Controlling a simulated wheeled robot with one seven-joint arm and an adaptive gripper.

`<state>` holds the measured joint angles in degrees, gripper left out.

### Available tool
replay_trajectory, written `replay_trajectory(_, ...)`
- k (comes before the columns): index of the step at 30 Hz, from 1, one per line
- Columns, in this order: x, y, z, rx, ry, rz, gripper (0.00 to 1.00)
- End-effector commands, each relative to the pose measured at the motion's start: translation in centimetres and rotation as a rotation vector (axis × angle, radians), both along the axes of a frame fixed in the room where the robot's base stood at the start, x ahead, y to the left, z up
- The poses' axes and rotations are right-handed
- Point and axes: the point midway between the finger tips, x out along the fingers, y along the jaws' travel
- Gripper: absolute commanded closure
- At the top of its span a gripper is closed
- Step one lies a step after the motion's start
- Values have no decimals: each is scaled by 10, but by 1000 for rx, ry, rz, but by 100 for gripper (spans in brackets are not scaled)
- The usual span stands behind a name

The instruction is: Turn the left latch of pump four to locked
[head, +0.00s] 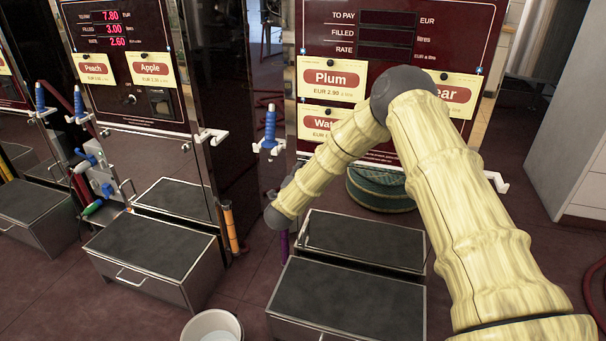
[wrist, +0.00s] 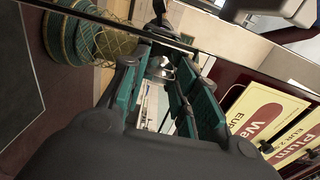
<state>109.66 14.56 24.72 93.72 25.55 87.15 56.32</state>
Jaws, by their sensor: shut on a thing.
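The dark red pump (head: 340,55) with Plum and Watermelon-like cards stands in front of me in the head view; I cannot read a pump number. My arm covers part of its front, and my gripper is mostly hidden behind the forearm there. In the wrist view my gripper (wrist: 160,62) has its teal-padded fingers on either side of a small dark knob-like part (wrist: 159,46), at the edge of a shiny panel. It seems to be the latch, but I cannot make out its turn angle or its locked mark.
A dark-topped metal step (head: 350,300) stands low in front. A blue nozzle (head: 270,130) hangs in a white holder left of my forearm. A white bucket (head: 212,326) is on the floor.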

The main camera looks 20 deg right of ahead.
Motion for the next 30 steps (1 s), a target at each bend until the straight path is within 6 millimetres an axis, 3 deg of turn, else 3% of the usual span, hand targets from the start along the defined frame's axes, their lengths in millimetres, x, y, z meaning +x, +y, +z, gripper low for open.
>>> replay_trajectory(1,0,0,0,0,1,1,68)
replay_trajectory(4,0,0,0,1,1,1,50)
replay_trajectory(5,0,0,0,1,1,1,48)
replay_trajectory(17,-4,3,0,1,1,1,48)
replay_trajectory(30,-63,43,-1,1,2,4,48)
